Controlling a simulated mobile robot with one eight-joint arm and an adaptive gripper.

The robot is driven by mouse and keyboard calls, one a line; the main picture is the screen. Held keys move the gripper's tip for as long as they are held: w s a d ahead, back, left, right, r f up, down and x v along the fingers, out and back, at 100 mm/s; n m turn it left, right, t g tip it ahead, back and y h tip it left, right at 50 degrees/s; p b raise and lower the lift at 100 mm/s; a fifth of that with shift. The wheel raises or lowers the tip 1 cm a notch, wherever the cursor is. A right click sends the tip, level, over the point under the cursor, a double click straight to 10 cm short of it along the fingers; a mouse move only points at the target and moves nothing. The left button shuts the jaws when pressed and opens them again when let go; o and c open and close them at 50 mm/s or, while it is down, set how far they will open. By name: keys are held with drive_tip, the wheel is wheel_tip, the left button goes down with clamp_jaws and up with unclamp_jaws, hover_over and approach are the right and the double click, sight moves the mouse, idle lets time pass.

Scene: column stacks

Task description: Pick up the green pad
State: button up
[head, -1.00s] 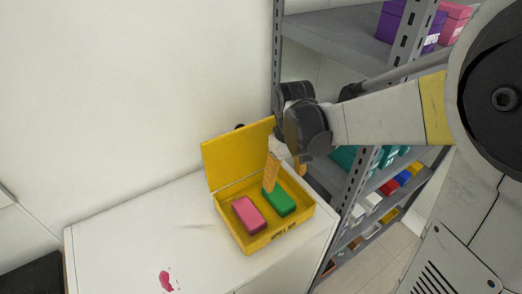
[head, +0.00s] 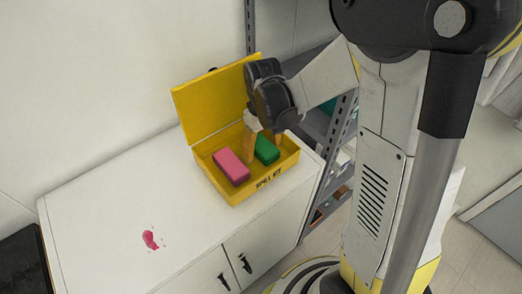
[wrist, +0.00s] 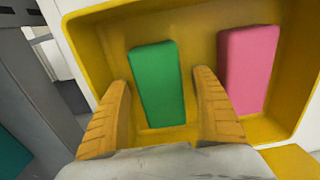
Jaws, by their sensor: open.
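The green pad (head: 266,149) lies in the right part of an open yellow box (head: 222,185) on the white cabinet. In the wrist view the green pad (wrist: 157,85) sits between my gripper's two orange fingers. My gripper (head: 264,150) is open and reaches down into the box, one finger on each side of the pad. In the wrist view the fingertips (wrist: 160,75) show small gaps to the pad. I cannot tell how deep the fingers reach.
A pink pad (head: 231,166) lies beside the green one, to its left in the head view. The box's raised lid (head: 215,100) stands behind. A red stain (head: 150,239) marks the clear white cabinet top (head: 110,215). A grey shelf rack (head: 316,124) stands right of the cabinet.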

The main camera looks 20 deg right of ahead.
sight(262, 144)
drive_tip(key=shift+r, duration=0.1)
drive_tip(key=shift+c, duration=0.2)
drive_tip(key=c, duration=1.2)
drive_tip(key=shift+r, duration=0.1)
drive_tip(key=shift+r+p, duration=0.25)
drive_tip(key=shift+p, duration=0.05)
wheel_tip(262, 144, up, 4)
drive_tip(key=shift+r+p, duration=0.1)
drive_tip(key=shift+p, duration=1)
drive_tip(key=s+d+r+p, duration=0.1)
drive_tip(key=s+d+r, duration=0.1)
drive_tip(key=d, duration=0.1)
drive_tip(key=s+d+r+p, duration=0.1)
drive_tip(key=s+d+r, duration=0.1)
drive_tip(key=d, duration=0.1)
drive_tip(key=s+d+r+p, duration=0.1)
drive_tip(key=s+d+r, duration=0.1)
drive_tip(key=d, duration=0.1)
drive_tip(key=shift+s+d+p, duration=0.3)
drive_tip(key=shift+d+p, duration=0.05)
drive_tip(key=shift+p, duration=0.05)
